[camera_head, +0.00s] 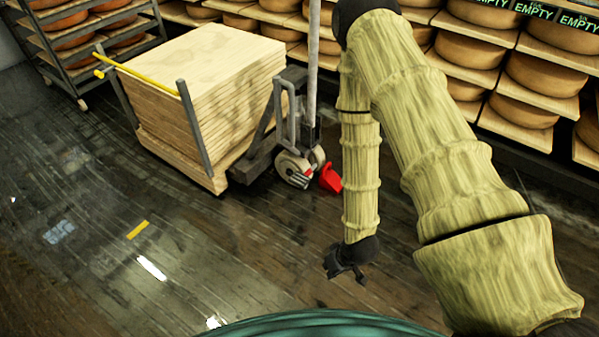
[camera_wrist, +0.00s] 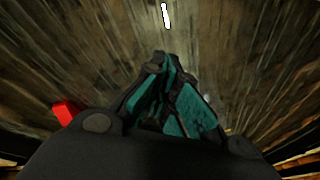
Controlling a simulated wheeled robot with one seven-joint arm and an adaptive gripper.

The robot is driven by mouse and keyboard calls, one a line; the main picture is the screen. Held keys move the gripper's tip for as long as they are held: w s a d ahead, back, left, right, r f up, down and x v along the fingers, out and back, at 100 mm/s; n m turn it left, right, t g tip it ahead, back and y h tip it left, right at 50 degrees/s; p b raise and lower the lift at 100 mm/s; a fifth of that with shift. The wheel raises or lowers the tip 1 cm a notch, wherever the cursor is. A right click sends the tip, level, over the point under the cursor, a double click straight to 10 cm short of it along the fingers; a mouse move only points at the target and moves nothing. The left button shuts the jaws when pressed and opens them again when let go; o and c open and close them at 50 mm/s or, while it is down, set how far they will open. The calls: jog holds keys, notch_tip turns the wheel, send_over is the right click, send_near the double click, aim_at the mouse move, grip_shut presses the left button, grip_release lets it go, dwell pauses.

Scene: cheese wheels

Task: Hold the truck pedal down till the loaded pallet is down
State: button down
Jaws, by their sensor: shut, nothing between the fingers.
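The red pedal (camera_head: 330,178) sticks out low at the base of the pallet truck (camera_head: 297,160), just above the floor. In the wrist view the red pedal (camera_wrist: 66,112) shows at the left edge, beside my gripper. My gripper (camera_head: 350,276) is shut and empty, pointing down over the floor, to the right of and nearer than the pedal, apart from it. Its closed teal-padded fingers show in the wrist view (camera_wrist: 172,85). The loaded pallet (camera_head: 205,178) carries a tall stack of wooden boards (camera_head: 205,75). Whether the pallet touches the floor I cannot tell.
A yellow bar (camera_head: 140,75) and grey posts (camera_head: 195,128) stand around the boards. Shelves of cheese wheels (camera_head: 475,47) line the back right. A wheeled rack (camera_head: 80,50) stands at the back left. The wet wooden floor (camera_head: 200,250) in front is clear.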

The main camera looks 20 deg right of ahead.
jog(key=w+d+r+n+t+y, duration=0.1)
jog(key=w+r+n, duration=0.1)
jog(key=w+r, duration=0.3)
jog(key=w+d+r+n+t+y+p, duration=0.1)
jog(key=w+r, duration=0.5)
jog(key=w, duration=0.8)
jog(key=w+d+r+n+t+y, duration=0.1)
jog(key=w+d+r+n+t, duration=0.1)
jog(key=w+r, duration=0.4)
jog(key=w+d+n, duration=0.1)
jog(key=w, duration=0.2)
jog(key=shift+w+r+y, duration=0.15)
jog(key=shift+w+y, duration=0.25)
jog(key=b, duration=0.4)
send_over(299, 180)
notch_tip(299, 180, down, 8)
jog(key=shift+w+r, duration=0.1)
jog(key=shift+r, duration=0.05)
notch_tip(299, 180, down, 2)
jog(key=shift+d+b, duration=0.1)
jog(key=shift+b, duration=0.7)
jog(key=shift+f+b, duration=0.4)
jog(key=shift+f, duration=0.3)
